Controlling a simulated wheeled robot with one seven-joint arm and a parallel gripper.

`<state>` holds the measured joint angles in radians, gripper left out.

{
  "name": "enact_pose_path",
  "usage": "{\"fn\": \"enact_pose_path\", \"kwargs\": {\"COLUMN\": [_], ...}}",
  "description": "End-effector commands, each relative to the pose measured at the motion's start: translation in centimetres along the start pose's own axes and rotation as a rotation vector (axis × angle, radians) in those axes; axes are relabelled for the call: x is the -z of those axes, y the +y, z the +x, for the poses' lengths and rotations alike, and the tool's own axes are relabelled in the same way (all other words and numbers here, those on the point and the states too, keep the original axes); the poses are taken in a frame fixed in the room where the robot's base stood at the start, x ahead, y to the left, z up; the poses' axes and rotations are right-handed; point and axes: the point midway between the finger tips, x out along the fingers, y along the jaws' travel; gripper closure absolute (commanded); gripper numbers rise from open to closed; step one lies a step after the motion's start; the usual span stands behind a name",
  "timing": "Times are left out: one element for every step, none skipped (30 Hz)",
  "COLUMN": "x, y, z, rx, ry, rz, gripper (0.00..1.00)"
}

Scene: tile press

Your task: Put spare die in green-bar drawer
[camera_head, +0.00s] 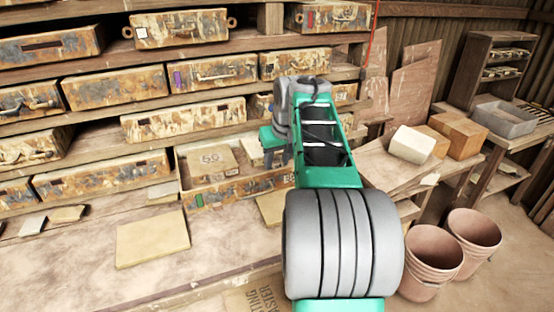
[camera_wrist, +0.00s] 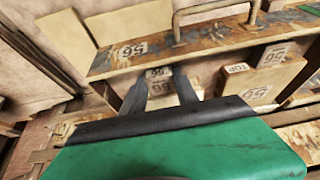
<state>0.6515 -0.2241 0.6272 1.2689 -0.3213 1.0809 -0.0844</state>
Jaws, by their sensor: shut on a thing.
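The green-bar drawer (camera_head: 240,190) stands pulled out at the lower middle of the rack, with a small green mark at the left of its front. Its front board and handle also show in the wrist view (camera_wrist: 195,48). My gripper (camera_wrist: 162,92) is shut on a small pale block marked 56, the spare die (camera_wrist: 160,75). It holds the die inside the drawer's outline, close behind the front board. I cannot tell whether the die touches the drawer floor. In the head view my arm hides the die and the drawer's right part.
A large numbered block (camera_head: 211,160) lies in the drawer's left part. Other marked blocks (camera_wrist: 262,85) sit beside the die. Shut drawers, one purple-marked (camera_head: 215,73), surround it. Flat tiles (camera_head: 152,238) lie on the bench in front.

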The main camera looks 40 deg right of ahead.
Motion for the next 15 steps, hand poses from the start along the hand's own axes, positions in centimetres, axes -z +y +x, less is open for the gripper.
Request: {"fn": "enact_pose_path", "kwargs": {"x": [0.09, 0.07, 0.03, 0.01, -0.01, -0.04, -0.06, -0.08, -0.11, -0.13, -0.15, -0.11, -0.11, -0.12, -0.14], "y": [0.01, 0.01, 0.01, 0.01, 0.01, 0.01, 0.01, 0.01, 0.01, 0.01, 0.01, 0.01, 0.01, 0.01, 0.01], "z": [-0.02, 0.03, 0.11, 0.16, 0.21, 0.28, 0.33, 0.39, 0.46, 0.51, 0.56, 0.48, 0.47, 0.48, 0.50], "rx": [-0.002, -0.002, -0.001, -0.001, -0.001, -0.001, -0.001, -0.001, -0.001, -0.001, -0.001, -0.002, -0.002, -0.001, -0.001], "ry": [0.005, 0.005, 0.005, 0.005, 0.005, 0.005, 0.005, 0.005, 0.005, 0.005, 0.005, 0.005, 0.005, 0.005, 0.004], "rz": [-0.001, -0.001, -0.001, -0.001, -0.001, -0.001, -0.001, -0.001, -0.001, -0.001, -0.001, -0.001, -0.001, -0.001, -0.001], "gripper": [1.00, 1.00, 1.00, 1.00, 1.00, 1.00, 1.00, 1.00, 1.00, 1.00, 1.00, 0.62, 0.59, 0.57, 0.53]}}
